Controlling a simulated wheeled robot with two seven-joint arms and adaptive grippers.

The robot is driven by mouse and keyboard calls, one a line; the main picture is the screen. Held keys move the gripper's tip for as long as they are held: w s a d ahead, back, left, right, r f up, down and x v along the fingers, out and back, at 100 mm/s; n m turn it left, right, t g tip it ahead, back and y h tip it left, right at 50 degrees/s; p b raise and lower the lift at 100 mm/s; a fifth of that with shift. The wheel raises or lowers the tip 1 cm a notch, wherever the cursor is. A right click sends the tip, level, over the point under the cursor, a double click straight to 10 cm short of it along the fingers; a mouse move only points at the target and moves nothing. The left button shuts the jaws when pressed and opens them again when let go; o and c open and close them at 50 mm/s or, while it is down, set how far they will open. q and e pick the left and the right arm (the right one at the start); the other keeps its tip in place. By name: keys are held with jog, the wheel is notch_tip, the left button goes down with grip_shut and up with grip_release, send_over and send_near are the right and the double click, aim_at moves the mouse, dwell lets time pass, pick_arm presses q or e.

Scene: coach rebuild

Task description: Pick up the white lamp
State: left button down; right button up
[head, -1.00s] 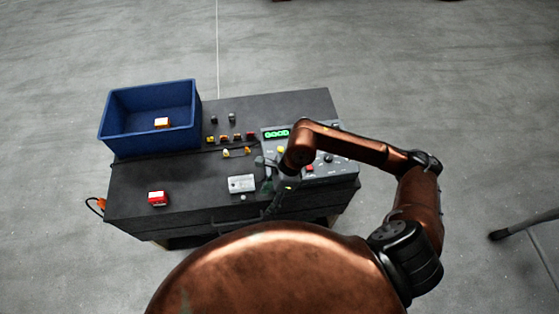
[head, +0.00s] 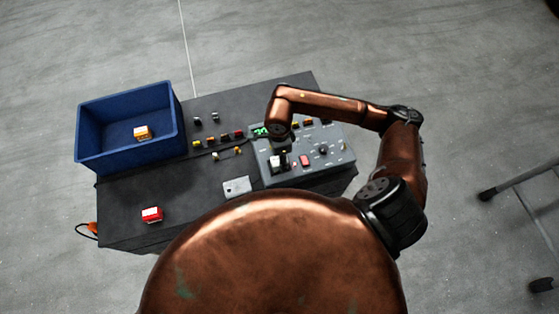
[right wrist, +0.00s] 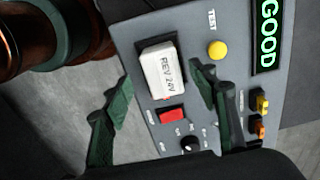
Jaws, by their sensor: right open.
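The white lamp, a small block lettered "REV 24V" (right wrist: 163,72), sits in a dark socket on the grey tester panel (right wrist: 205,20) in the right wrist view. My right gripper (right wrist: 160,92) is open, with one green finger on each side of the lamp in that picture and no visible contact. In the head view the right gripper (head: 279,161) is over the left part of the tester panel (head: 335,160), partly hidden by my copper arm; the lamp is hard to make out there. My left gripper is not in view.
A blue bin (head: 130,160) at the back left holds an orange-and-white block (head: 142,132). A red-and-white block (head: 152,215) lies at the front left of the dark bench. Several small coloured pieces stand in the middle. The panel shows a green "GOOD" display (right wrist: 268,38).

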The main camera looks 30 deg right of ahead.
jog(key=f, duration=0.1)
jog(key=f+p, duration=0.1)
jog(key=shift+w+f, duration=0.2)
jog(key=shift+f, duration=0.1)
jog(key=shift+d+f, duration=0.15)
jog(key=shift+f, duration=0.55)
jog(key=shift+c, duration=1.2)
jog(key=c, duration=1.1)
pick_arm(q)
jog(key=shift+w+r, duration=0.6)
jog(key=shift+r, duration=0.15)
